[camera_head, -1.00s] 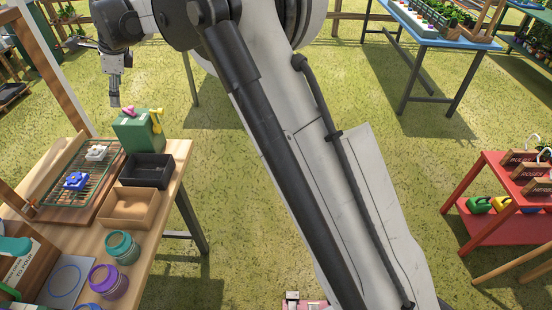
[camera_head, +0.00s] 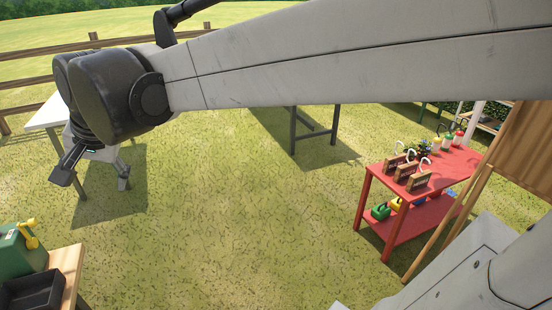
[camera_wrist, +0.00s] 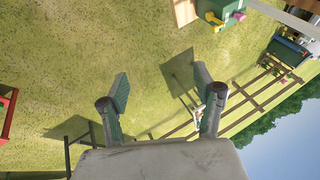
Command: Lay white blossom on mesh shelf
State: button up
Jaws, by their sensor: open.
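My gripper (camera_head: 93,180) hangs at the left of the head view, over the grass in front of a white table. It is open, and the wrist view shows its two fingers (camera_wrist: 161,78) apart with nothing between them. It is well apart from the workbench.
The workbench corner (camera_head: 70,262) is at lower left, with a green box (camera_head: 22,250) with a yellow handle and a black tray (camera_head: 38,290). A red table (camera_head: 425,180) with wooden signs stands at right. Open grass (camera_head: 240,210) lies between.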

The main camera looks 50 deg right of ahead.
jog(key=s+d+f+n, duration=0.3)
jog(key=s+d+f, duration=0.1)
jog(key=s, duration=0.5)
jog(key=s+d+f+n+t+h, duration=0.1)
jog(key=s+d+f+n, duration=0.3)
jog(key=s, duration=0.5)
jog(key=shift+s+d+f+h, duration=0.3)
jog(key=shift+d+f, duration=0.3)
jog(key=shift+f, duration=0.25)
